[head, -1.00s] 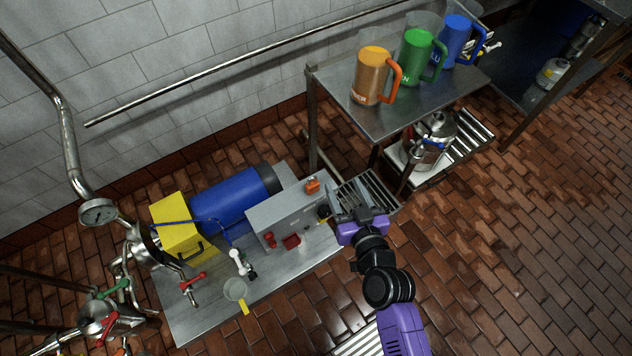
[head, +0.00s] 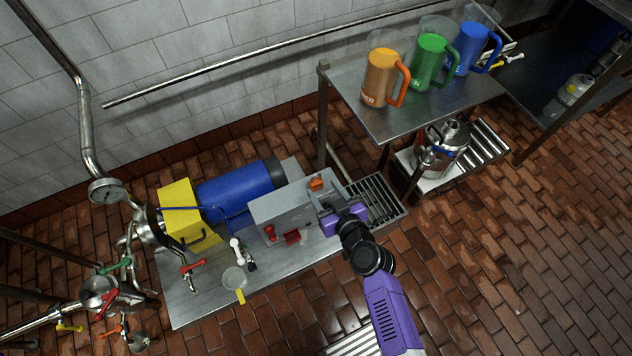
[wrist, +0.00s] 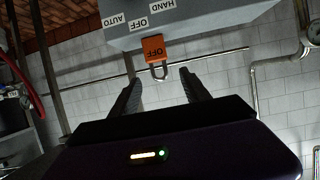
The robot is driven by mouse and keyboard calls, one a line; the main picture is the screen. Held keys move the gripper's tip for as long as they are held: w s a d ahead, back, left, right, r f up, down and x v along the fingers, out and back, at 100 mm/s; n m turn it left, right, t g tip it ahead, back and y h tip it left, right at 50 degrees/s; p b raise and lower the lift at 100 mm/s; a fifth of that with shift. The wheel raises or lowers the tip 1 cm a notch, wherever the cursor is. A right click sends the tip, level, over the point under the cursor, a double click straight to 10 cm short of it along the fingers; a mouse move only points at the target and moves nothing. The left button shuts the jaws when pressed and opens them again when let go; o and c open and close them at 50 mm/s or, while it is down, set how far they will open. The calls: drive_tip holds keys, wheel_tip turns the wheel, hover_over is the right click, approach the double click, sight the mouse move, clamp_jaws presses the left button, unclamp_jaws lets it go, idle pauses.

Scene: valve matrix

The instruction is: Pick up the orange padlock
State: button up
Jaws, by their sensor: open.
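The orange padlock (head: 316,183) sits on top of the grey control box (head: 285,212) in the head view, near the box's right end. In the head view my gripper (head: 328,207) is close to the right end of the box, near the padlock.
A blue motor (head: 240,188) and a yellow box (head: 187,213) stand left of the control box on a steel table (head: 190,310). A shelf (head: 385,122) with orange, green and blue jugs is behind right.

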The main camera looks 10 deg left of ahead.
sight(317, 179)
drive_tip(key=shift+b+x, duration=0.3)
drive_tip(key=shift+x, duration=1.85)
drive_tip(key=shift+d, duration=0.1)
clamp_jaws()
